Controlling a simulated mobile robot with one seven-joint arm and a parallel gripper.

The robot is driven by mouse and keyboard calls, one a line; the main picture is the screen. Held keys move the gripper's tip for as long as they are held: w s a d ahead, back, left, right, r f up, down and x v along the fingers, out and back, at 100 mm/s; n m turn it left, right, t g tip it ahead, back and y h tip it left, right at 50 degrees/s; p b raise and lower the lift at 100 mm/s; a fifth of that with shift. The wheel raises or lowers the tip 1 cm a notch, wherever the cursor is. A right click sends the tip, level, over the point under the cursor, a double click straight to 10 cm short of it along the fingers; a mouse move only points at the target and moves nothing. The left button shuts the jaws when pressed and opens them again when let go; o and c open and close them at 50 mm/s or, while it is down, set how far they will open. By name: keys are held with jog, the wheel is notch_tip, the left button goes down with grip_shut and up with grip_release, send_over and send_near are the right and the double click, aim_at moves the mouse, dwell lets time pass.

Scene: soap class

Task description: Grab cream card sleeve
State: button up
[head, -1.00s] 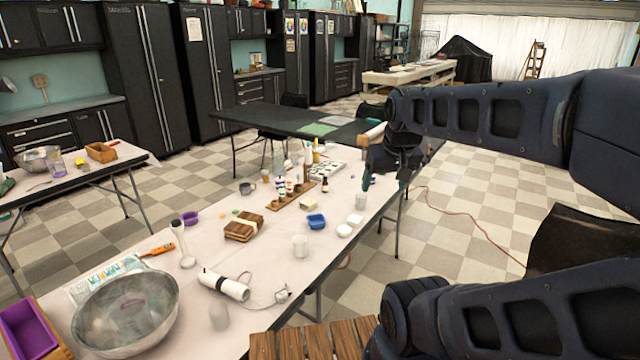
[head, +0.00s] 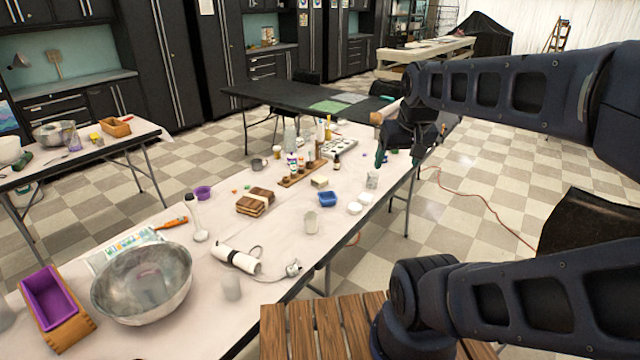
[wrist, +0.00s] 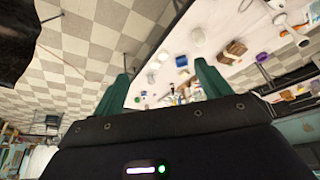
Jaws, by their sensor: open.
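A small cream block (head: 319,181) lies on the long pale table just behind the blue tray; it may be the cream card sleeve, but it is too small to tell. My gripper (head: 398,157) is over the far right part of that table in the head view, apart from the block and to its right. In the wrist view my gripper (wrist: 163,82) has its two green fingers spread wide, with nothing held between them. The table lies beyond the fingertips there, and I cannot make out the sleeve in it.
Near the block are a blue tray (head: 328,199), white dishes (head: 354,208), a brown stack (head: 255,202) and a rack of bottles (head: 302,172). A metal bowl (head: 142,284) and purple mould (head: 50,297) stand at the near left. A wooden slatted surface (head: 320,330) is at the front.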

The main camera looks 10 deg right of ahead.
jog(key=shift+o, duration=1.1)
